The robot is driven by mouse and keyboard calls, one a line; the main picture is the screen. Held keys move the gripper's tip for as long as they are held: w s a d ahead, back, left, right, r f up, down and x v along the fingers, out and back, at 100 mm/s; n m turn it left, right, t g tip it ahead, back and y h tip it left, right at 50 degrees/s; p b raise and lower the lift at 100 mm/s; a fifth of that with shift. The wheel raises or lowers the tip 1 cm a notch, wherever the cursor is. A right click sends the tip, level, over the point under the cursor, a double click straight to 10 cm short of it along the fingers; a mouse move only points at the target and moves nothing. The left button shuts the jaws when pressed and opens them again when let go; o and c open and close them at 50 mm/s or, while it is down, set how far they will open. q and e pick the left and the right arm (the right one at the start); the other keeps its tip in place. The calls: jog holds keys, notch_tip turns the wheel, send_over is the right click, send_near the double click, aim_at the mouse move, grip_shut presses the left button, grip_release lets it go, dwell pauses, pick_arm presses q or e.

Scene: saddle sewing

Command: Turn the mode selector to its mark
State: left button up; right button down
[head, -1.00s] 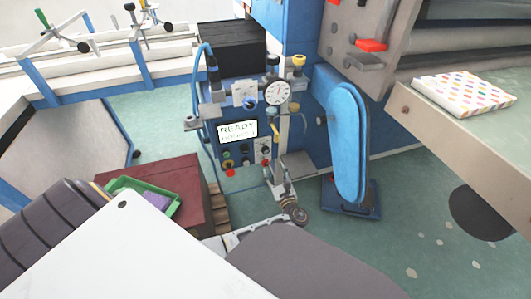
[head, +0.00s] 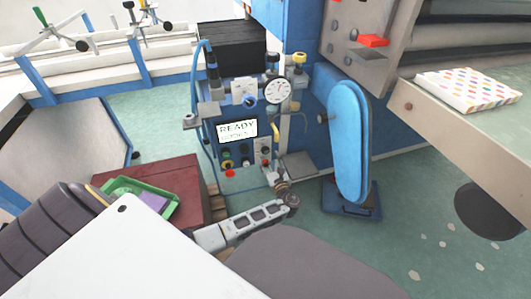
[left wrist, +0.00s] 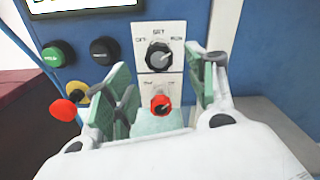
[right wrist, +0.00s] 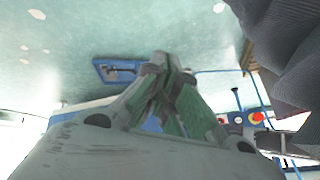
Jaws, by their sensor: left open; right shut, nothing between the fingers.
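The mode selector (left wrist: 158,56) is a black knob on a white plate marked OFF, SET and RUN. Its pale pointer line seems to lean to the upper right, toward RUN. In the head view the selector (head: 265,150) is small on the blue machine's front. My left gripper (head: 268,170) is just in front of the panel, below the selector. In the left wrist view its open green-padded fingers stand left and right of the knob column, with no visible contact. A red knob (left wrist: 160,103) sits below the selector, between the fingers. My right gripper (right wrist: 165,65) is shut and empty, away from the panel.
Green (left wrist: 56,54), black (left wrist: 103,50) and yellow (left wrist: 77,93) controls and a red mushroom button (left wrist: 63,110) lie left of the left gripper. The screen (head: 237,129) reads READY. A blue oblong part (head: 348,140) stands right of the machine.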

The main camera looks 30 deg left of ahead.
aim_at(266, 152)
pick_arm(q)
jog(key=b+x, duration=0.1)
jog(key=x, duration=0.4)
jog(key=shift+w+a+b, duration=0.2)
jog(key=shift+b, duration=0.15)
jog(key=shift+w+a, duration=0.5)
jog(key=shift+a, duration=0.05)
pick_arm(e)
jog(key=shift+t+y, duration=0.3)
jog(key=shift+t, duration=0.2)
jog(key=shift+w+a+f, duration=0.1)
jog(key=shift+a+f, duration=0.1)
jog(key=shift+f, duration=0.85)
jog(key=shift+a+f, duration=0.15)
jog(key=shift+f, duration=0.9)
pick_arm(q)
jog(key=c, duration=1)
jog(key=shift+c, duration=0.2)
